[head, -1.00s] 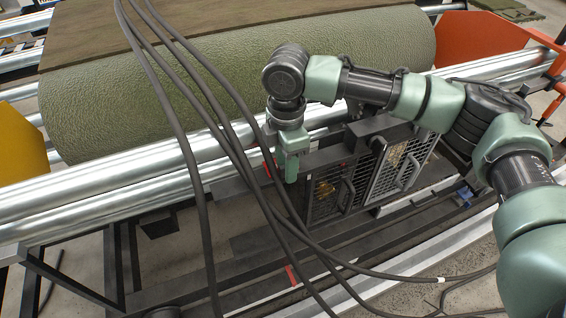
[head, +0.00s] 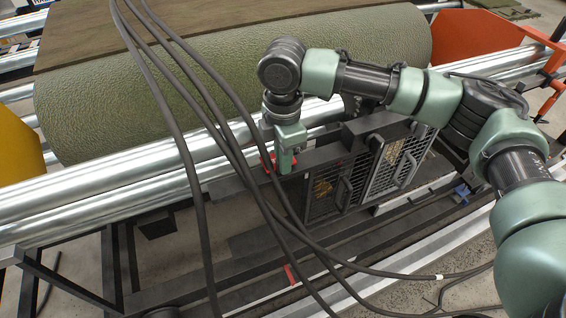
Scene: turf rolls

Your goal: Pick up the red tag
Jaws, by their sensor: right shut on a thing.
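My right gripper (head: 285,166) reaches down in front of the silver rails, beside the black cables. It is shut on the red tag (head: 266,161), a small red piece that shows at the left side of the fingers. The fingers and a cable hide much of the tag. My left gripper is not in view.
Several black cables (head: 190,95) hang across the view close to the right gripper. A big green turf roll (head: 250,70) lies behind the silver rails (head: 100,190). Black mesh guards (head: 390,165) stand just right of the gripper. Another red piece (head: 290,275) is on the lower frame.

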